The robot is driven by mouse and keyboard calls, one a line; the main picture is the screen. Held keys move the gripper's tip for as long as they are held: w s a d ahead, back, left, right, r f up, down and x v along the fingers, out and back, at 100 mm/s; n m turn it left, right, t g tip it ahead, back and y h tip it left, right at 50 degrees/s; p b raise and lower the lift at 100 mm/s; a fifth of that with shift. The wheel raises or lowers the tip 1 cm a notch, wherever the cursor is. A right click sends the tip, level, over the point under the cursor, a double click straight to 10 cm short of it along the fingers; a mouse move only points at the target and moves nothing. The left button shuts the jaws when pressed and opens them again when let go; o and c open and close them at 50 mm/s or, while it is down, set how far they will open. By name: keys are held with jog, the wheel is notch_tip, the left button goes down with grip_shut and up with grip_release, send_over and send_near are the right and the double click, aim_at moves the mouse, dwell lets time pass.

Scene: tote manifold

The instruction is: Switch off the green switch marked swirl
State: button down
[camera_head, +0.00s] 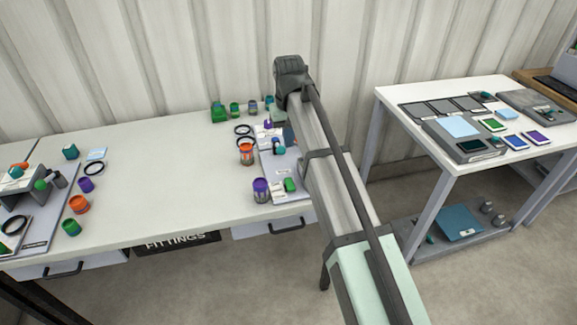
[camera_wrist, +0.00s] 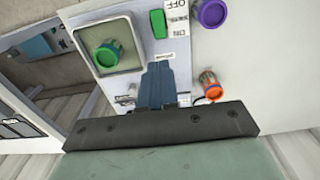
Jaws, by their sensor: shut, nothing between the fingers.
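A pale panel (camera_wrist: 140,45) fills the upper middle of the wrist view; it also shows on the table in the head view (camera_head: 273,167). A green rocker switch (camera_wrist: 158,24) sits near its top edge, beside a white label (camera_wrist: 178,16) reading OFF and ON. In the head view the green switch (camera_head: 290,185) is at the panel's near end. I cannot tell which way it is tipped. A small label (camera_wrist: 174,57) is too small to read. My gripper (camera_wrist: 157,70) is shut and empty over the panel, below the switch in the wrist picture, apart from it.
A green knob (camera_wrist: 108,54) in a square frame is left of my fingers. A purple-topped jar (camera_wrist: 210,12) and an orange-topped jar (camera_wrist: 209,84) stand right of the panel. The table's middle (camera_head: 170,165) is largely clear.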

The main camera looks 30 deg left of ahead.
send_near(289, 180)
notch_tip(289, 180, down, 5)
jog(key=shift+a+f, duration=0.15)
jog(key=shift+f, duration=0.1)
jog(key=shift+w+f, duration=0.1)
jog(key=shift+f, duration=0.55)
jog(key=shift+a+f, duration=0.1)
jog(key=shift+f, duration=0.15)
jog(key=shift+s+d+r, duration=0.25)
jog(key=shift+s+d, duration=0.3)
jog(key=shift+d, duration=0.05)
jog(key=shift+a, duration=0.1)
dwell(0.3)
